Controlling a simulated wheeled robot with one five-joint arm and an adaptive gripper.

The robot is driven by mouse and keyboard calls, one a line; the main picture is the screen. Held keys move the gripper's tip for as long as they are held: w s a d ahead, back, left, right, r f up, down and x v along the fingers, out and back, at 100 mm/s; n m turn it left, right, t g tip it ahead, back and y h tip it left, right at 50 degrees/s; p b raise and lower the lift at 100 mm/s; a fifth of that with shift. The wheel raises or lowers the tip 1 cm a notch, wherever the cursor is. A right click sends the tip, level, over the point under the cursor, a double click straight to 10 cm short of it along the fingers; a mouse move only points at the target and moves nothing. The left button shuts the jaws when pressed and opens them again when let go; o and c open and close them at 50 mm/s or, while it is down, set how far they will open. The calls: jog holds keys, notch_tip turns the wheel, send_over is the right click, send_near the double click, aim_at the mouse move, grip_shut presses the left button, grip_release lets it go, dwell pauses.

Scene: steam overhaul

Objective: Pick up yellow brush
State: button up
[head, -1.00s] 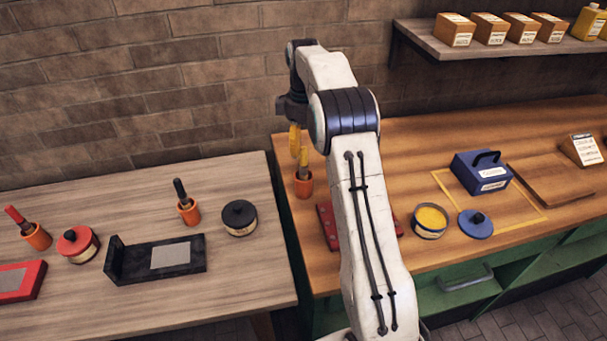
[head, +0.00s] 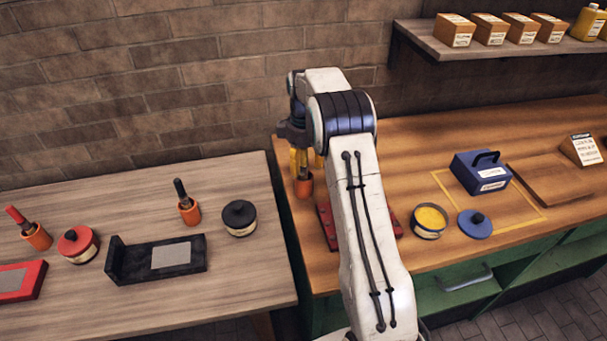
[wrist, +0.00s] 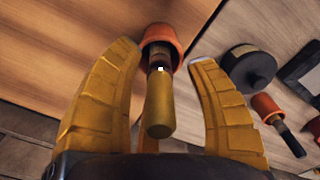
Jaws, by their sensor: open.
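The yellow brush (wrist: 160,105) stands handle-up in an orange cup (wrist: 162,36). In the wrist view its handle lies between the two yellow fingers of my gripper (wrist: 168,62), which is open, with gaps visible on both sides. In the head view the orange cup (head: 303,187) stands near the left end of the wooden bench, and my gripper (head: 300,160) is lowered over it. My gripper and arm hide part of the brush there.
A red tray (head: 327,228) lies in front of the cup, partly behind my arm. A yellow-filled tin (head: 430,221), its blue lid (head: 475,224) and a blue box (head: 481,171) are to the right. A grey table (head: 140,210) holds a black-handled brush (head: 181,190).

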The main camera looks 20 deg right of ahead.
grip_shut()
dwell(0.5)
jog(key=shift+r, duration=0.15)
notch_tip(320, 180, up, 10)
jog(key=shift+f, duration=0.1)
dwell(0.4)
